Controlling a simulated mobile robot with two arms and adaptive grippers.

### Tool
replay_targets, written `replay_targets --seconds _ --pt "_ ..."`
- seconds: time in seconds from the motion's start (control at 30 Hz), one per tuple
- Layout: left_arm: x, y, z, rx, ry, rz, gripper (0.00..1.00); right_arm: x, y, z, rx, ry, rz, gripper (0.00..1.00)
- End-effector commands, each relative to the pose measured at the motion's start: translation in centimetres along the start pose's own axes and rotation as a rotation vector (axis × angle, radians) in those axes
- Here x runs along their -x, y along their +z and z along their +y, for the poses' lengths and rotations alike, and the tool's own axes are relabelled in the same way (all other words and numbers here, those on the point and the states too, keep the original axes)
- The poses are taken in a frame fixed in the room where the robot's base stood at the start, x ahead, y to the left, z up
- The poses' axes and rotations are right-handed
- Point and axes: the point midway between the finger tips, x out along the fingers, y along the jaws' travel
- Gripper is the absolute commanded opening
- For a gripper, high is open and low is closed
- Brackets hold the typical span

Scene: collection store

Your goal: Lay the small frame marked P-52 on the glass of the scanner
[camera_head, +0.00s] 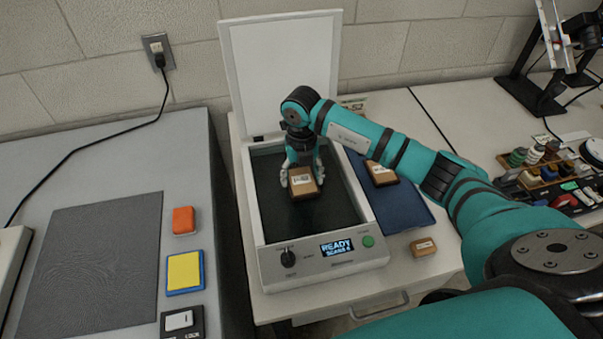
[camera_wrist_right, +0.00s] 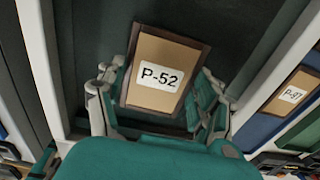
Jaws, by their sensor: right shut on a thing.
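The small brown frame (camera_head: 303,187) is held by my right gripper (camera_head: 302,176) over the dark glass (camera_head: 300,222) of the scanner (camera_head: 322,266). In the right wrist view, the frame (camera_wrist_right: 155,98) shows its P-52 label between the fingers of the right gripper (camera_wrist_right: 157,86), which are shut on its sides. I cannot tell whether the frame touches the glass. The scanner lid (camera_head: 280,65) stands open at the back, and its display (camera_head: 337,247) reads READY. My left gripper is not in view.
Another frame (camera_head: 381,174) lies on a blue mat (camera_head: 405,210) right of the scanner; its label reads P-97 in the right wrist view (camera_wrist_right: 292,94). A small brown block (camera_head: 423,246) is in front of the mat. Left are an orange block (camera_head: 184,220) and yellow-blue pad (camera_head: 185,271).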

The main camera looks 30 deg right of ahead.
Motion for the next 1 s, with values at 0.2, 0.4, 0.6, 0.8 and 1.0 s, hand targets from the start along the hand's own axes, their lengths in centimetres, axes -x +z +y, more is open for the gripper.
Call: replay_targets --seconds 0.2,0.4,0.6,0.8,1.0 --pt "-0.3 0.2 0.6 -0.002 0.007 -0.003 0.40 -0.3 0.0 0.0 0.000 0.000 0.000 0.35" --pt "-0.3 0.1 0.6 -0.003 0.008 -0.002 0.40 -0.3 0.0 0.0 -0.001 0.000 0.000 0.90" --pt "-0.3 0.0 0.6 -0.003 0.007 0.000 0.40 -0.2 0.0 0.0 0.000 0.000 0.000 0.92" --pt "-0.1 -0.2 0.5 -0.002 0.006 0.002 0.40 0.6 0.1 0.0 0.000 0.000 -0.002 0.92" --pt "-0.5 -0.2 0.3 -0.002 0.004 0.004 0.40 4.2 0.2 0.0 0.000 0.001 -0.006 0.92"
